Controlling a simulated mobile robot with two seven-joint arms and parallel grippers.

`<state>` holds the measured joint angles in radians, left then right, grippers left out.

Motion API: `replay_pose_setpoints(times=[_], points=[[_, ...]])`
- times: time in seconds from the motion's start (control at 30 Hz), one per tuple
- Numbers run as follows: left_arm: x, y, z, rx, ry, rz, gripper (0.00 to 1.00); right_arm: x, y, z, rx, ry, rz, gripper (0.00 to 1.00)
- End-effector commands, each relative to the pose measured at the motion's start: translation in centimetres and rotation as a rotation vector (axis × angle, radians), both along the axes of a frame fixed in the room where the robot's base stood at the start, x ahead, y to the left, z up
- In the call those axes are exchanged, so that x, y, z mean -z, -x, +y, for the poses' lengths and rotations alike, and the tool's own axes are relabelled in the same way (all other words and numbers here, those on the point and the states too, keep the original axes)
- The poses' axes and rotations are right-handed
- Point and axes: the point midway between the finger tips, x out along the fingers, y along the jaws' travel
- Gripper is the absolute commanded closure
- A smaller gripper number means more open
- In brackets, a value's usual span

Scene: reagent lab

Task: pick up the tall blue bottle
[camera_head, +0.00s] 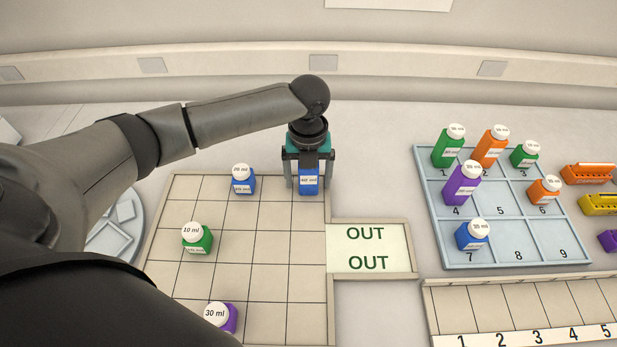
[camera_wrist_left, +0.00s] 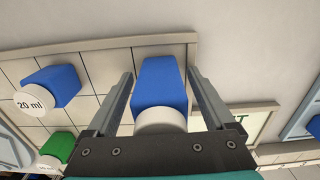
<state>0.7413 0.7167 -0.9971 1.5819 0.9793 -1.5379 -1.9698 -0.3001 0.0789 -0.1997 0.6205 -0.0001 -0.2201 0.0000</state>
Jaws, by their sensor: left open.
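The tall blue bottle (camera_head: 308,182) stands in the back right cell of the gridded tray (camera_head: 268,265). Its cap and upper part are hidden by my gripper in the head view. My left gripper (camera_head: 308,178) is open, pointing down over this bottle, with one finger on each side. In the left wrist view the blue bottle (camera_wrist_left: 160,85) with its white cap lies between the two fingers (camera_wrist_left: 160,92), with a gap visible on both sides. A shorter blue bottle (camera_head: 242,182) labelled 20 ml stands to its left in the same tray. My right gripper is not in view.
A green 10 ml bottle (camera_head: 197,240) and a purple 30 ml bottle (camera_head: 222,317) stand in the gridded tray. An OUT pad (camera_head: 368,247) adjoins it on the right. A numbered rack (camera_head: 520,226) with several bottles stands further right. The counter behind the tray is clear.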

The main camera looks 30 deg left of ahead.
Motion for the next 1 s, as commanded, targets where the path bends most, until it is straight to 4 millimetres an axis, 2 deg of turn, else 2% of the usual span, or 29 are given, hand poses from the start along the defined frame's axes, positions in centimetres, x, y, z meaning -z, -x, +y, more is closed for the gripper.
replay_pose_setpoints(times=[0.2,0.9,1.0], points=[[0.05,-0.02,-0.02,0.001,0.000,-0.001,0.12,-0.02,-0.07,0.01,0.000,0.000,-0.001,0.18],[0.00,-0.04,-0.01,0.000,0.000,-0.001,0.91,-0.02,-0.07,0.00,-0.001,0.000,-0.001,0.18],[-0.01,-0.04,-0.01,0.000,0.000,-0.001,1.00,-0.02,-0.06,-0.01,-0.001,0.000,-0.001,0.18]])
